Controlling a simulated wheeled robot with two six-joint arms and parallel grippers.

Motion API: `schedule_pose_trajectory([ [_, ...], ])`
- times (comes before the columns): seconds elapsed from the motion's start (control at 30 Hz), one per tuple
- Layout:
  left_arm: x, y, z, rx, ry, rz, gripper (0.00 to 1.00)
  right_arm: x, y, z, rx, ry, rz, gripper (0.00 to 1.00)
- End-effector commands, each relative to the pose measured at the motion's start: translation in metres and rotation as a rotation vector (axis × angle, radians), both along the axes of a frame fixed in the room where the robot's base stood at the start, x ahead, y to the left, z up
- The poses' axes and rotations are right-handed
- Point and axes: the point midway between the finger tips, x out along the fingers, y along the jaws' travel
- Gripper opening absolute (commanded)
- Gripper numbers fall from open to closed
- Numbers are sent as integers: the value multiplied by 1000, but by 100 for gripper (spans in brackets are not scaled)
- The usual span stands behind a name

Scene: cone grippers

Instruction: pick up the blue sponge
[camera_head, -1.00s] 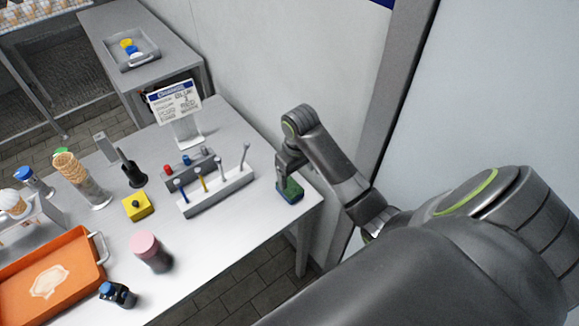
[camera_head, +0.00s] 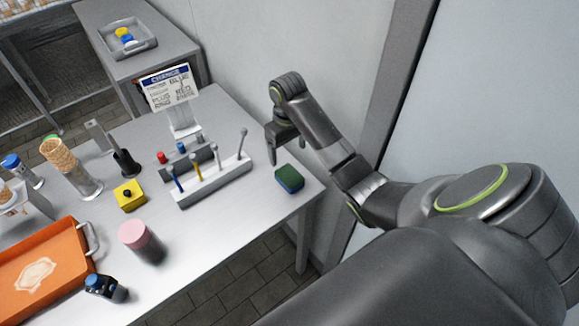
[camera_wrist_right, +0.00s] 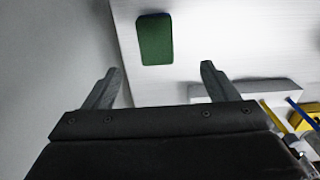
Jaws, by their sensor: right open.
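The blue sponge (camera_head: 289,182) has a green top face and blue sides. It lies flat on the white table near its right edge. My left gripper is not in view.
A white rack (camera_head: 212,184) with several coloured tools stands left of the sponge. A sign (camera_head: 168,88) stands behind it. A yellow box (camera_head: 129,195), a pink-topped cylinder (camera_head: 143,243) and an orange tray (camera_head: 45,270) are farther left. The table around the sponge is clear.

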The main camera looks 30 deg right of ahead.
Motion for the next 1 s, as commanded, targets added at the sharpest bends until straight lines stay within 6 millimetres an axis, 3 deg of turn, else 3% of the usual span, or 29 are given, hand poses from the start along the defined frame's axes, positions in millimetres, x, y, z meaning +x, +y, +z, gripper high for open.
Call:
schedule_pose_trajectory([
  [0.03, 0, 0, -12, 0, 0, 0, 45, 0, 0, -12, 0, 0, 0, 80],
  [0.5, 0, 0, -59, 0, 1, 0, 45, 0, 0, -62, 0, -1, 0, 80],
  [0.67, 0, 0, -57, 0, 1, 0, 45, 0, -2, -69, 0, 2, 0, 80],
  [1.0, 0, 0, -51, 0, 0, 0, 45, 3, -6, -112, 1, 1, 0, 80],
])
